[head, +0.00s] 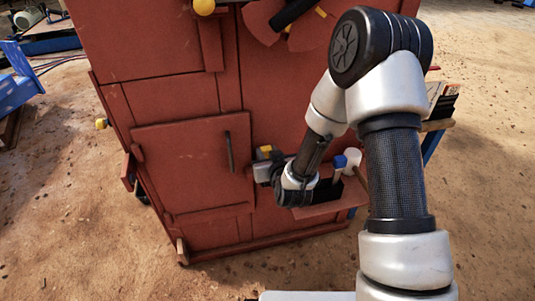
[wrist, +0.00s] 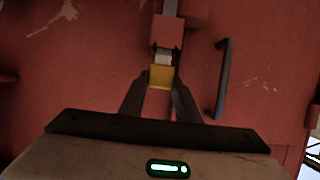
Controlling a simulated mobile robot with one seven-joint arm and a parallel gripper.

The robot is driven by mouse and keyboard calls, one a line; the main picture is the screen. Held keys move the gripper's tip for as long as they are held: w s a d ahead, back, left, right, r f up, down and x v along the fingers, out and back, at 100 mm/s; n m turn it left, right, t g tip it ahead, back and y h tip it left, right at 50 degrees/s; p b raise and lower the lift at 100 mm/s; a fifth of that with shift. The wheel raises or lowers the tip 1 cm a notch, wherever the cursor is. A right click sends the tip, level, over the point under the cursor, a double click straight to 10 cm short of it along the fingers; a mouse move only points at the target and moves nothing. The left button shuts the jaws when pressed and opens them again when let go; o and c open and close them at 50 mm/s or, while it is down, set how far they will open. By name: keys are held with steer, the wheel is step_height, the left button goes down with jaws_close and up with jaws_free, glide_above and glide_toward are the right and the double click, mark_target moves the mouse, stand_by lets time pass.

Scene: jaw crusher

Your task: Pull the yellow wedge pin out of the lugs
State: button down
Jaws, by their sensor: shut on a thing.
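The yellow wedge pin (wrist: 160,77) shows in the wrist view between my gripper's fingertips (wrist: 160,88). A short pale section shows beyond its yellow end, up against a red lug (wrist: 168,32) on the crusher's red face. I cannot tell how deep the pin sits in the lugs. In the head view the pin's yellow end (head: 265,152) shows at my gripper (head: 261,170), beside the red door panel. My gripper is shut on the pin. The fingers and wrist hide part of the lugs in the head view.
A dark bar handle (wrist: 223,80) stands right of the pin; in the head view, a dark handle (head: 229,152) is on the red panel (head: 190,170). A red shelf (head: 325,203) with a blue-topped item (head: 340,162) and a white cylinder (head: 352,158) lies right of my wrist.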

steer(key=shift+r+p, duration=3.95)
steer(key=shift+r, duration=3.25)
steer(key=s+d, duration=0.2)
steer(key=s, duration=0.5)
steer(key=shift+r+p, duration=0.4)
steer(key=shift+r, duration=0.05)
steer(key=shift+p, duration=0.7)
steer(key=s+p, duration=0.1)
steer(key=p, duration=0.5)
steer(key=shift+s+d+p, duration=0.3)
steer(key=shift+s, duration=0.1)
steer(key=shift+s+d+p, duration=0.2)
steer(key=shift+s+p, duration=0.05)
steer(key=shift+s, duration=0.45)
steer(key=shift+s+d+p, duration=0.15)
steer(key=shift+s+p, duration=0.05)
steer(key=shift+s, duration=0.45)
